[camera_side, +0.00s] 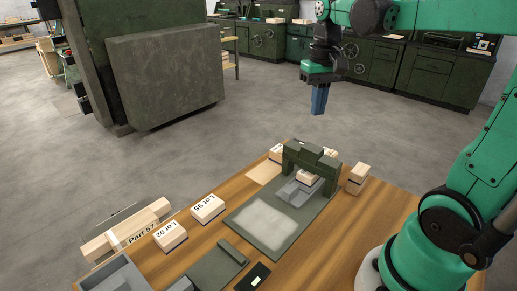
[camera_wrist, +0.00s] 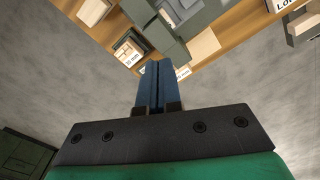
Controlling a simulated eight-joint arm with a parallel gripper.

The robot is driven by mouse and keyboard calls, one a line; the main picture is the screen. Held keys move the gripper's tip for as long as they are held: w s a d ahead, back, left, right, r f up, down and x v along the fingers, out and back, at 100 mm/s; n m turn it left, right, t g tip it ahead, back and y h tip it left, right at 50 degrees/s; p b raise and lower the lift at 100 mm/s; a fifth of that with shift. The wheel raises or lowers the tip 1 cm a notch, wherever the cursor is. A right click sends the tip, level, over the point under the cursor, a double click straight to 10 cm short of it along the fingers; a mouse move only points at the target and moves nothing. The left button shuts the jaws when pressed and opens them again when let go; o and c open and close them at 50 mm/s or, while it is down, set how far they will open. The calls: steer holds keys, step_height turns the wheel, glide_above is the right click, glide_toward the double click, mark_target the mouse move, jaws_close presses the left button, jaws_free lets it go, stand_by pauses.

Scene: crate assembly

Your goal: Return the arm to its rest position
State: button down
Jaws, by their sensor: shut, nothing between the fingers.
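My gripper (camera_side: 319,100) hangs above and beyond the far end of the wooden table (camera_side: 343,225) in the side view, pointing down, clear of everything. Its blue fingers are together and empty. In the wrist view the shut fingers (camera_wrist: 158,88) point toward the table edge, with floor on both sides. My arm reaches in from the right, with its base at the table's right corner. The dark green fixture with an arch (camera_side: 311,157) stands on the table below the gripper, with a wooden piece under the arch.
Wooden blocks labelled Lot 95 (camera_side: 208,208) and Lot 92 (camera_side: 170,236) lie left of the fixture's plate. Another block (camera_side: 357,178) stands right of the arch. A long piece marked Part 57 (camera_side: 127,230) lies at the left. A big dark green machine (camera_side: 165,75) stands beyond open floor.

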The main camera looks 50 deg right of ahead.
steer(key=shift+a, duration=0.1)
steer(key=a+f+n+t, duration=0.2)
steer(key=a+n+t, duration=0.1)
steer(key=a, duration=0.3)
steer(key=a+f+n+t, duration=0.2)
steer(key=a+n+t, duration=0.1)
steer(key=a, duration=0.3)
steer(key=shift+s+a+f+t, duration=0.15)
steer(key=shift+a+f+t, duration=0.25)
steer(key=shift+t, duration=0.2)
